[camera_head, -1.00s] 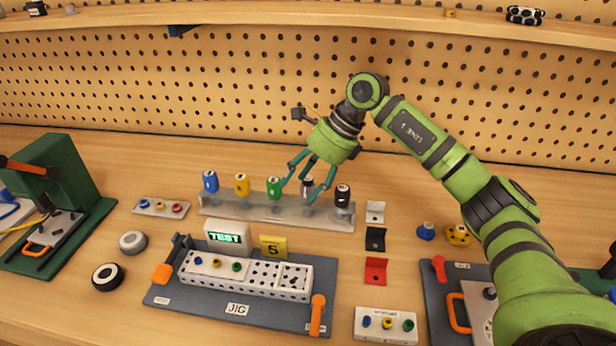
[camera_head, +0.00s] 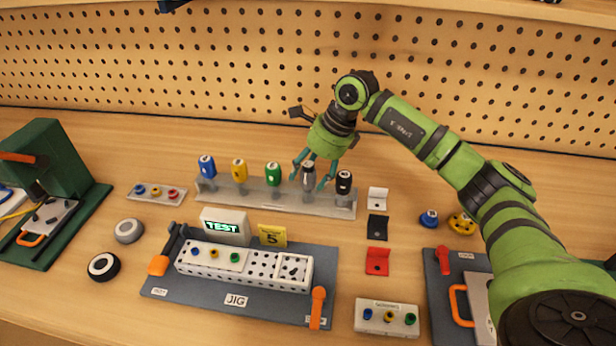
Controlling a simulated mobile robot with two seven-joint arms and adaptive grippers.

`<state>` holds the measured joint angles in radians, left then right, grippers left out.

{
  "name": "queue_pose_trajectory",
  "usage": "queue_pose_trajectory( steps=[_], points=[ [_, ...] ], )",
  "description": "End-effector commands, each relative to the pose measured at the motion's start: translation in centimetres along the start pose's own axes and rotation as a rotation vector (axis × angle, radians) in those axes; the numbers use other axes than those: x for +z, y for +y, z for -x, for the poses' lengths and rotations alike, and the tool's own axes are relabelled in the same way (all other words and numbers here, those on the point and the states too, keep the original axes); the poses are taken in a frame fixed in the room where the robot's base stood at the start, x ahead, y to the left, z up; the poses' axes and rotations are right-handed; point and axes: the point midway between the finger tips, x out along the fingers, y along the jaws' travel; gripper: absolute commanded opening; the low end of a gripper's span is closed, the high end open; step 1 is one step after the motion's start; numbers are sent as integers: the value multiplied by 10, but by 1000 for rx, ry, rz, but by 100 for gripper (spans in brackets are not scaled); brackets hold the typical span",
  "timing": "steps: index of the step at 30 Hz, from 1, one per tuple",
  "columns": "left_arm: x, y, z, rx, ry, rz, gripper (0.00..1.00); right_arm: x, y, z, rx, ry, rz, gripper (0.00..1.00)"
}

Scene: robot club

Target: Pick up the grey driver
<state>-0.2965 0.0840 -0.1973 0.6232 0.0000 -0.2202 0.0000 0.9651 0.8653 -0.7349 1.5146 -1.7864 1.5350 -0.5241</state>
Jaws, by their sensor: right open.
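The grey driver (camera_head: 309,171) stands upright in the clear rack (camera_head: 258,201), between the green driver (camera_head: 273,174) and the black driver (camera_head: 343,183). My right gripper (camera_head: 313,176) is open, pointing down at the grey driver, with one teal finger on each side of its upper part. I cannot tell whether either finger touches it. The right finger is near the black driver. The driver's lower end is in the rack and hard to make out. My left gripper is not in view.
The blue driver (camera_head: 207,167) and yellow driver (camera_head: 239,170) stand farther left in the rack. In front are the TEST display (camera_head: 226,226), a yellow number card (camera_head: 272,235) and the grey jig (camera_head: 170,283). Small clips (camera_head: 377,227) lie right of the rack. A pegboard stands behind.

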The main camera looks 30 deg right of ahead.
Motion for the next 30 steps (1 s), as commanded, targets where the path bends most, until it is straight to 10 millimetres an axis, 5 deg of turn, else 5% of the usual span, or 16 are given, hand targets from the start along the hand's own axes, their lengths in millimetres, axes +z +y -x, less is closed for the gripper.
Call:
queue_pose_trajectory(
  steps=[2, 3, 7, 22, 30],
  points=[
    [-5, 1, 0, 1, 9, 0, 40, 0, 0, 0, 0, 0, 0, 62],
    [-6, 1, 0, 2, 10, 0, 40, 0, 0, 0, 0, 0, 0, 54],
    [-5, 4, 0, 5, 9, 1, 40, 0, 0, 0, 0, 0, 0, 5],
    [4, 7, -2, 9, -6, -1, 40, 4, -1, 5, -5, -7, 1, 4],
    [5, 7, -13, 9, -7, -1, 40, 17, -2, 36, -9, -12, 3, 4]
  ],
)
